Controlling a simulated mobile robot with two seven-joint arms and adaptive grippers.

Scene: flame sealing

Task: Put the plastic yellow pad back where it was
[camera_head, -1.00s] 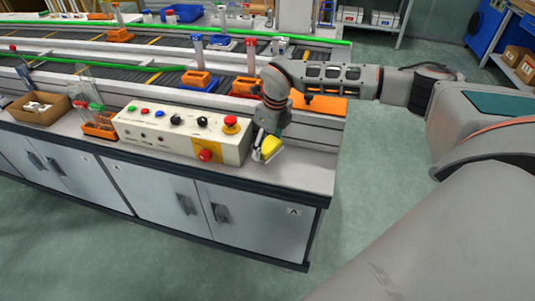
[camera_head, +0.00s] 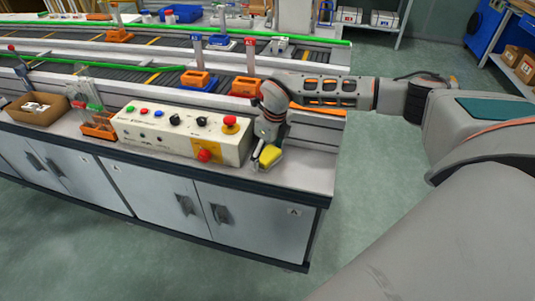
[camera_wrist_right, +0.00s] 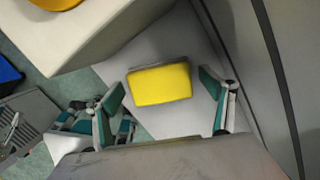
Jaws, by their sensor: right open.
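The plastic yellow pad (camera_head: 270,157) is at the right end of the worktop, just right of the control box. In the right wrist view the pad (camera_wrist_right: 160,83) appears flat over the light grey worktop. My right gripper (camera_head: 262,154) is low over the worktop at the pad. In the wrist view its two teal-padded fingers (camera_wrist_right: 168,93) are spread apart, one on each side of the pad, with visible gaps between them and the pad. My left gripper is not in view.
The control box (camera_head: 180,135), with a red knob on its front, stands close left of the gripper. A conveyor with orange holders (camera_head: 246,87) runs behind. The worktop's front and right edges (camera_head: 325,190) are near. Bare worktop lies right of the pad.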

